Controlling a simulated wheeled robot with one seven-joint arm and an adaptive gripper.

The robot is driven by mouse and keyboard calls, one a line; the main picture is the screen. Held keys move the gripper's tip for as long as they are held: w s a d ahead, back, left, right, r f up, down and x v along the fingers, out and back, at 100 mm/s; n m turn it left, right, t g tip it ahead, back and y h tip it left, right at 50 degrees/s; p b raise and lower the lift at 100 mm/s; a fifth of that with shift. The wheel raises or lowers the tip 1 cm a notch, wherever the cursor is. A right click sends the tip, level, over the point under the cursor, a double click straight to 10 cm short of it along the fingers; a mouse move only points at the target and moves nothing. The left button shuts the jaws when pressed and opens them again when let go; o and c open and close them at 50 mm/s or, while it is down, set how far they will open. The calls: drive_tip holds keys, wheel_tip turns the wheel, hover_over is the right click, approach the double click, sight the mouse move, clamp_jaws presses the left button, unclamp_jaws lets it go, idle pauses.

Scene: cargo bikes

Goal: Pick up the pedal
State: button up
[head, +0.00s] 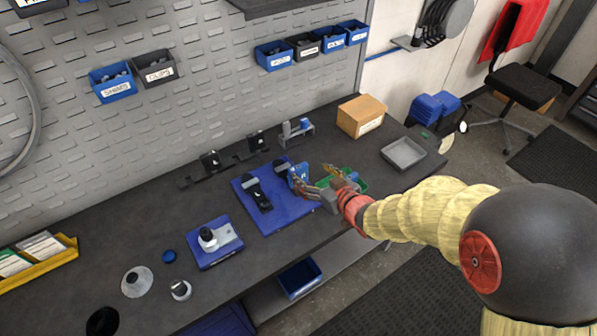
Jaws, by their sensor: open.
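My gripper (312,178) is open above the right part of a blue mat (291,215) on the dark workbench. Its fingers point left, towards a small upright blue piece with a pale mark (298,173); I cannot tell whether they touch it. A long black part (259,197), possibly the pedal, lies on the mat left of my gripper. A smaller dark part (281,167) is at the mat's back edge. Which of these is the pedal is not clear at this size. A green tray (352,176) is partly hidden behind my gripper.
A cardboard box (361,115) and a grey tray (403,153) stand at the bench's right end. A black rail (192,180) with upright holders runs along the back. A blue block with a white-and-black part (214,241) stands left of the mat.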

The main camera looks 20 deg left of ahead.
sight(299, 167)
drive_tip(key=shift+w+a+f+b, duration=0.15)
drive_tip(key=shift+w+a+f, duration=0.15)
drive_tip(key=shift+a, duration=0.3)
drive_tip(key=shift+w+a+f+b, duration=0.15)
drive_tip(key=shift+w+a+f, duration=0.15)
drive_tip(key=shift+a, duration=0.25)
drive_tip(key=b+x, duration=0.1)
drive_tip(key=x, duration=0.4)
drive_tip(key=shift+a, duration=0.2)
drive_tip(key=c, duration=0.3)
drive_tip(key=c, duration=1.1)
drive_tip(key=shift+o, duration=0.2)
